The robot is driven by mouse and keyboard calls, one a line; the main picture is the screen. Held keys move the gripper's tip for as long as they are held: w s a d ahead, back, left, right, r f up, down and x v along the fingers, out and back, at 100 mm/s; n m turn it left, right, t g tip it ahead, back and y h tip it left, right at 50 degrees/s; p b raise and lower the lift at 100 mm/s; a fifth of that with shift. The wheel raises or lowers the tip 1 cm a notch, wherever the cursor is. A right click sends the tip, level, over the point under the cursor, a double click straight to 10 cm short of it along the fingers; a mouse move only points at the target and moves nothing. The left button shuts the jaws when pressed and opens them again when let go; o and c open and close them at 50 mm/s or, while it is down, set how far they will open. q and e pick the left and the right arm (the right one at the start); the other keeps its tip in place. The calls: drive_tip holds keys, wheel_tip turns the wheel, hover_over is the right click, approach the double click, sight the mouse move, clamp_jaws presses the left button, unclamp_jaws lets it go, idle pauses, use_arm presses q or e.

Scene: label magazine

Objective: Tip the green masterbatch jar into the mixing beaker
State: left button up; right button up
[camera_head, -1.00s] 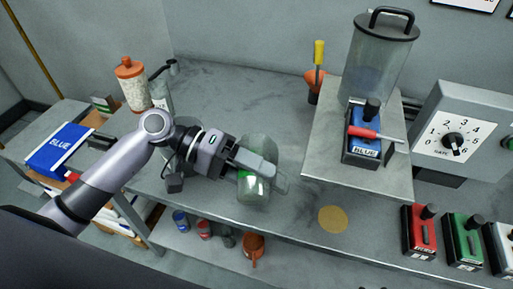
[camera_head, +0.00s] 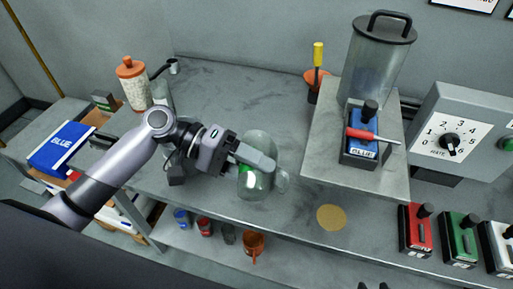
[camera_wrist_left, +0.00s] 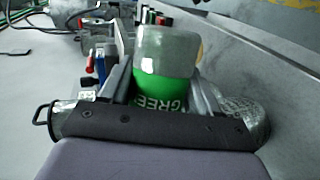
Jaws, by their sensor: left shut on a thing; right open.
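The green masterbatch jar (camera_wrist_left: 163,88) has a green label with the letters GREE showing and a clear or whitish upper part. My left gripper (camera_head: 258,164) is shut on it above the front of the bench. In the head view, clear glass (camera_head: 257,188) shows above and below the fingers, with a bit of green behind them. I cannot tell whether all this glass is the jar or partly the mixing beaker. Two dark tips of my right gripper (camera_head: 373,286) show at the bottom edge, apart and empty.
A clear hopper (camera_head: 377,65) and a blue unit (camera_head: 362,145) with a red-handled tool stand on a raised plate to the right. Red (camera_head: 416,229) and green (camera_head: 460,238) units stand at the front right. A tan disc (camera_head: 331,217) lies on the bench, whose back middle is clear.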

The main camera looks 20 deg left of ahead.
use_arm(q)
drive_tip(key=shift+w+r+n+p, duration=0.1)
drive_tip(key=shift+r+n+p, duration=0.25)
drive_tip(key=shift+r+n, duration=0.05)
idle(0.8)
drive_tip(key=shift+w+a+r+n+g+h, duration=0.1)
drive_tip(key=shift+w+r+n+g+h, duration=0.2)
drive_tip(key=shift+r+n+g, duration=0.3)
idle(1.4)
idle(0.8)
